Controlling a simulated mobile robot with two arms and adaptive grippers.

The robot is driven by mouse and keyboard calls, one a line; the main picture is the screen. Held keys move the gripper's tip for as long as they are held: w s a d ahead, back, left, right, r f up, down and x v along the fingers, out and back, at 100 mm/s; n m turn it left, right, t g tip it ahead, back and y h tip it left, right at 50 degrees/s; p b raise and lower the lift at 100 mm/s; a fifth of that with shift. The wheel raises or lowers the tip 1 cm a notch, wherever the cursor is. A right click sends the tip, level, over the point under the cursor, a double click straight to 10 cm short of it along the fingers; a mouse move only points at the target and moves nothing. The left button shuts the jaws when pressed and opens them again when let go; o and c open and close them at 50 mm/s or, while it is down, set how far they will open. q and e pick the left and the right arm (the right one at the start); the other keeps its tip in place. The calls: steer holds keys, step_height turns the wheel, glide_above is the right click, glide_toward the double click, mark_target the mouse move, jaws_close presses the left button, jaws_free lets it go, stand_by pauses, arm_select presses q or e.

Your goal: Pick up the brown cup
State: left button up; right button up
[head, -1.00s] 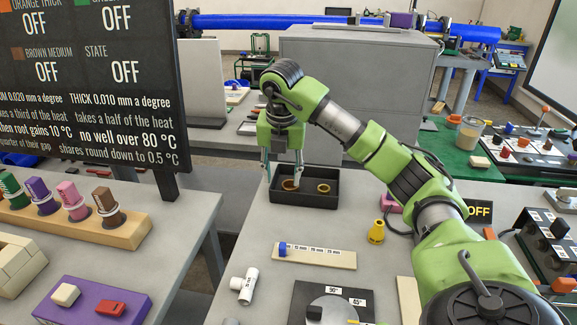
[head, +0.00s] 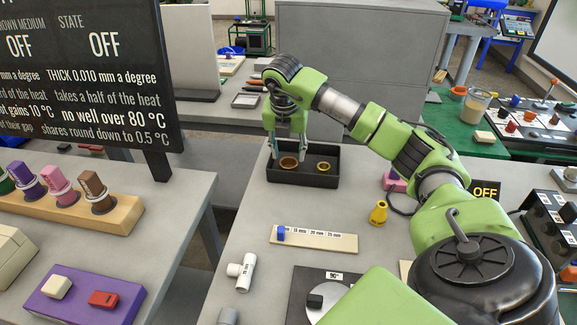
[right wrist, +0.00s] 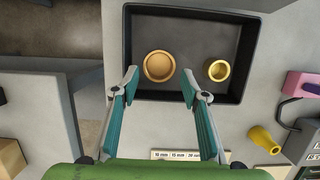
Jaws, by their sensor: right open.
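The brown cup (head: 289,163) is round and open-topped and sits in the left part of a black tray (head: 308,179). It also shows in the right wrist view (right wrist: 158,66). A smaller yellow cup (head: 323,167) stands to its right in the same tray and in the right wrist view (right wrist: 219,70). My right gripper (head: 289,155) points down over the brown cup, with one fingertip to each side of it in the head view. In the right wrist view its open, empty fingers (right wrist: 160,82) reach the tray's near edge, apart from the cup. My left gripper is out of view.
A yellow cone-like piece (head: 378,213), a pink block (head: 395,182) and a marked strip (head: 314,239) lie on the grey table near the tray. A white pipe fitting (head: 243,271) lies nearer. A grey cabinet (head: 362,70) stands behind.

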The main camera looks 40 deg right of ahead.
mark_target(288, 160)
steer(key=p+x, duration=0.1)
steer(key=x, duration=0.3)
steer(key=shift+f, duration=0.35)
steer(key=shift+r, duration=0.1)
steer(key=c, duration=0.8)
steer(key=shift+r, duration=0.1)
